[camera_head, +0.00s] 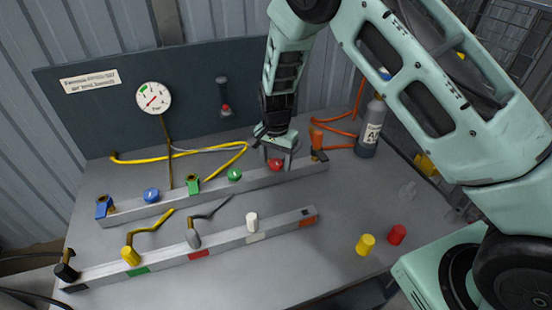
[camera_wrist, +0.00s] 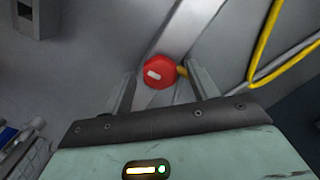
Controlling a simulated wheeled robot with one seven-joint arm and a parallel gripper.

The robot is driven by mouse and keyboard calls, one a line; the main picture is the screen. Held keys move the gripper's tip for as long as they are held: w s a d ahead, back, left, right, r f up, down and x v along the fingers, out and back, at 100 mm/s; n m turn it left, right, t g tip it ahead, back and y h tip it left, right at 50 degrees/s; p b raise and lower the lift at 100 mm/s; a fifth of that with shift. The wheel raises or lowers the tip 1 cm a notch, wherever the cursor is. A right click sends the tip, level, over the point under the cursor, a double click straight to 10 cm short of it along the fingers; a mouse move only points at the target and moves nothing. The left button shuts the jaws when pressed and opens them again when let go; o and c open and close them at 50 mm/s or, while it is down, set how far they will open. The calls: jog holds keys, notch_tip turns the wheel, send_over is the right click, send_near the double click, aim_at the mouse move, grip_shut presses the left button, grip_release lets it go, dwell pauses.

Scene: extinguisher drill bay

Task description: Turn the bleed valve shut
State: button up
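A round red valve knob (camera_head: 276,165) sits on the rear metal rail (camera_head: 220,188); no label shows that it is the bleed valve. In the wrist view the red knob (camera_wrist: 158,72) carries a short white mark, with a yellow-orange stub on its right. My gripper (camera_head: 277,156) points down over the knob. In the wrist view its two fingers (camera_wrist: 162,78) are apart, one on each side of the knob, with gaps showing. Whether they reach down beside the knob I cannot tell.
Green (camera_head: 234,174) and blue (camera_head: 151,195) knobs share the rear rail. An orange fitting (camera_head: 317,140) stands close right of my gripper. The front rail (camera_head: 160,262) holds several hose fittings. Yellow (camera_head: 365,244) and red (camera_head: 397,234) caps lie at right.

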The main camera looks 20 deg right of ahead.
aim_at(276, 162)
notch_tip(276, 162, up, 17)
jog(key=b, duration=0.2)
jog(key=shift+r, duration=0.2)
dwell(0.5)
